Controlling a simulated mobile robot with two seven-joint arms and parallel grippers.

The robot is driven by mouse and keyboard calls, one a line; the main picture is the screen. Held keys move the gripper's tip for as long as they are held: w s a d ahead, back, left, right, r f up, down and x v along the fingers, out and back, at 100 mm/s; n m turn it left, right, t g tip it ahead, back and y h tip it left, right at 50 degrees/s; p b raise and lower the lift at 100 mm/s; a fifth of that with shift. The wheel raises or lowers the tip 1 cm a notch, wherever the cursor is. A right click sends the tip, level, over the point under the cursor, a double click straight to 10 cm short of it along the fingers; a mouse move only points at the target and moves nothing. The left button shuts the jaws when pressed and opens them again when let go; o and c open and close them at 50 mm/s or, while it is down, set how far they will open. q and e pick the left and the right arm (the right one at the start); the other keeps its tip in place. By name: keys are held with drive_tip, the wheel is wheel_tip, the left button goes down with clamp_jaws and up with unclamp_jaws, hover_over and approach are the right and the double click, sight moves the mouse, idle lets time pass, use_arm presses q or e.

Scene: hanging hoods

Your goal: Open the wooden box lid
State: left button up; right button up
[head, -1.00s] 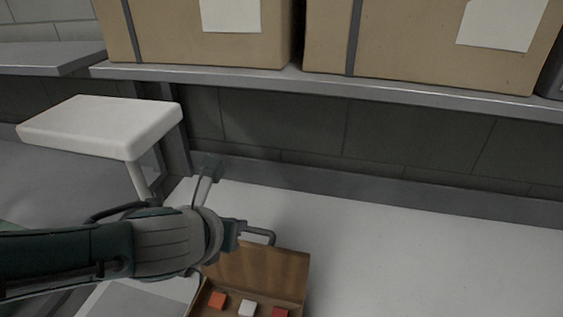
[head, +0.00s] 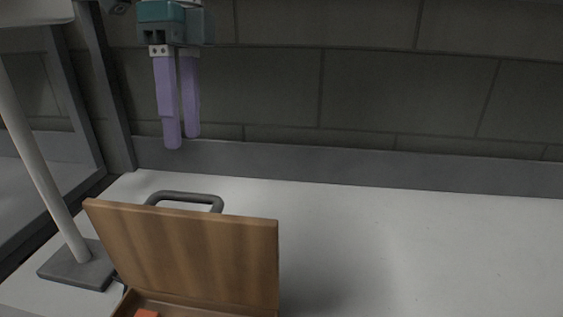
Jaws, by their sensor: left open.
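The wooden box lid (head: 195,255) stands raised, nearly upright, at the lower left of the head view. A dark handle (head: 185,197) shows behind its top edge. The front of the box (head: 180,307) is mostly cut off by the bottom of the view, with a bit of an orange block (head: 146,313) inside. My left gripper (head: 183,140) is above and behind the lid, pointing down with two purple fingers a small gap apart. It is empty and apart from the lid and handle. My right gripper is out of view.
A pale post on a dark square base (head: 77,266) stands left of the box. A grey upright (head: 106,90) and a tiled wall (head: 370,70) are behind. The white tabletop (head: 430,250) to the right is clear.

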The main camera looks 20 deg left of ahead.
use_arm(q)
drive_tip(key=f, duration=0.2)
drive_tip(key=s+f, duration=0.1)
drive_tip(key=f, duration=0.2)
drive_tip(key=f+p, duration=0.1)
drive_tip(key=f, duration=0.1)
drive_tip(key=shift+s+d+f, duration=0.1)
drive_tip(key=shift+s+f, duration=0.05)
drive_tip(key=shift+f, duration=0.2)
clamp_jaws()
idle(1.0)
